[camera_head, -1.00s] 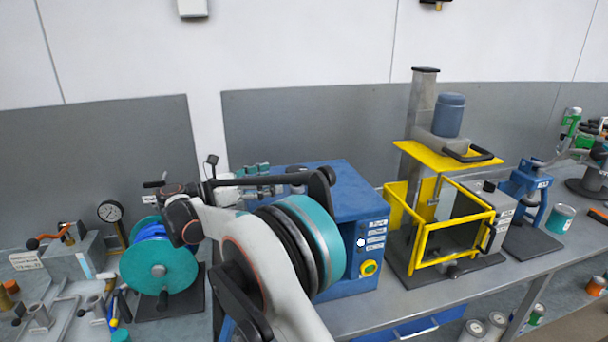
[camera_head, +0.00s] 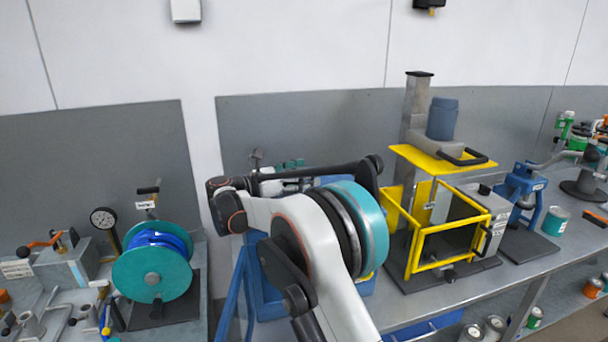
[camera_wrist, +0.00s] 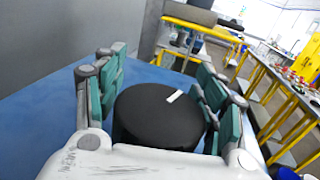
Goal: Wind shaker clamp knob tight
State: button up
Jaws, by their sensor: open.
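The clamp knob (camera_wrist: 158,117) is a round black disc with a white mark on its top, in the middle of the wrist view. It stands on a blue surface (camera_wrist: 45,118). My gripper (camera_wrist: 162,72) is open, with teal-padded fingers on the left and right of the knob. I cannot tell whether the pads touch it. In the head view, the blue shaker (camera_head: 262,292) is mostly hidden behind my arm. Teal finger parts of my gripper (camera_head: 290,165) show above it at the back, and the knob is hidden there.
A yellow-framed press (camera_head: 448,152) stands right of the shaker, with a blue clamp stand (camera_head: 520,195) beyond it. A teal reel with blue hose (camera_head: 150,278) and a pressure gauge (camera_head: 104,219) are on the left. A grey wall panel (camera_head: 310,130) runs behind the bench.

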jog(key=shift+c, duration=0.6)
jog(key=c, duration=0.8)
jog(key=shift+c, duration=0.7)
